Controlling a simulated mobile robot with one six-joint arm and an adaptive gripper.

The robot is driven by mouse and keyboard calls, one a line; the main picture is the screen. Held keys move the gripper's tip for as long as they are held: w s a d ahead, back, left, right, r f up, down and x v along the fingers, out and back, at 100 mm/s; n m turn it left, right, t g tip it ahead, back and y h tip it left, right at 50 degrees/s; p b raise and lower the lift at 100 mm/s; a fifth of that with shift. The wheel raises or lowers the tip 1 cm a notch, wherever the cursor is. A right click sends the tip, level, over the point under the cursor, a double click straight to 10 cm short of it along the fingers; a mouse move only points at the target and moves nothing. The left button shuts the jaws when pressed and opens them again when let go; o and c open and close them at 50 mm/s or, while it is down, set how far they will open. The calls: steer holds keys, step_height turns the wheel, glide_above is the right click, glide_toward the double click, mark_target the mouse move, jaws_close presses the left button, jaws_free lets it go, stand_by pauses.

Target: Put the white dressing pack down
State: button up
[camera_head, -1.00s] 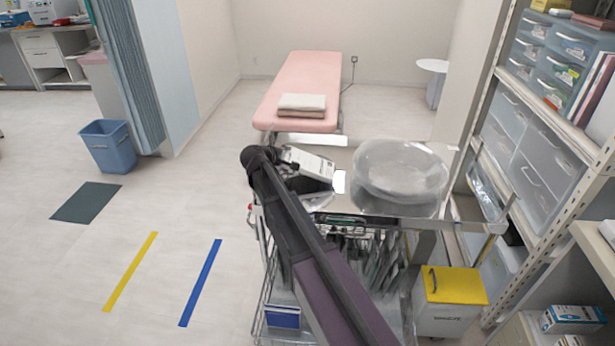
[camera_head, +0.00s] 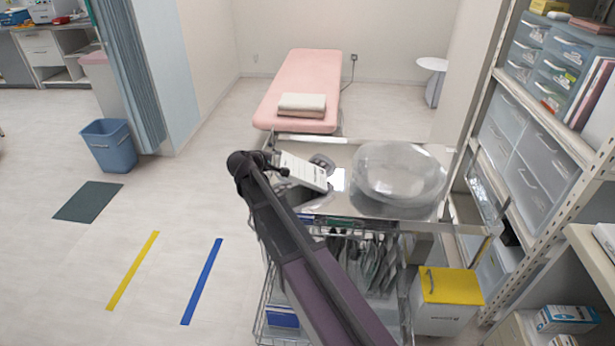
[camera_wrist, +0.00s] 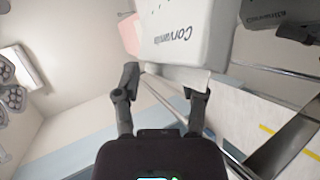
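The white dressing pack (camera_head: 303,171) is at the left part of the steel trolley top (camera_head: 330,208), tilted in the head view. My gripper (camera_head: 270,162) is at its left end. In the wrist view, the pack (camera_wrist: 185,35) with dark lettering fills the top middle. The two fingers of my gripper (camera_wrist: 166,86) stand on either side of its near end and appear to hold it. The pack's mirror image shows in the steel beside it. I cannot tell whether the pack touches the top.
A large clear round container (camera_head: 400,175) stands on the trolley's right half. Shelving (camera_head: 540,180) with drawers stands close on the right. A yellow-lidded bin (camera_head: 450,288) is below. Floor to the left is open.

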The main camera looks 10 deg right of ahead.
steer(key=shift+v, duration=0.85)
step_height(320, 180, up, 7)
steer(key=s+a+p, duration=0.1)
steer(key=s+p, duration=0.1)
steer(key=p, duration=0.6)
steer(key=shift+a+r, duration=0.25)
steer(key=shift+a, duration=0.05)
steer(key=s+d+f+m+g+y, duration=0.2)
steer(key=s+d+f+m+g, duration=0.4)
steer(key=s+d, duration=0.55)
steer(key=s+f+m+g+y, duration=0.1)
steer(key=s+f+m+y, duration=0.1)
steer(key=s, duration=0.6)
steer(key=s+d+f+m+g+y, duration=0.1)
steer(key=s+m+g+y, duration=0.1)
steer(key=s, duration=0.6)
steer(key=shift+f+y, duration=0.4)
steer(key=shift+y, duration=0.5)
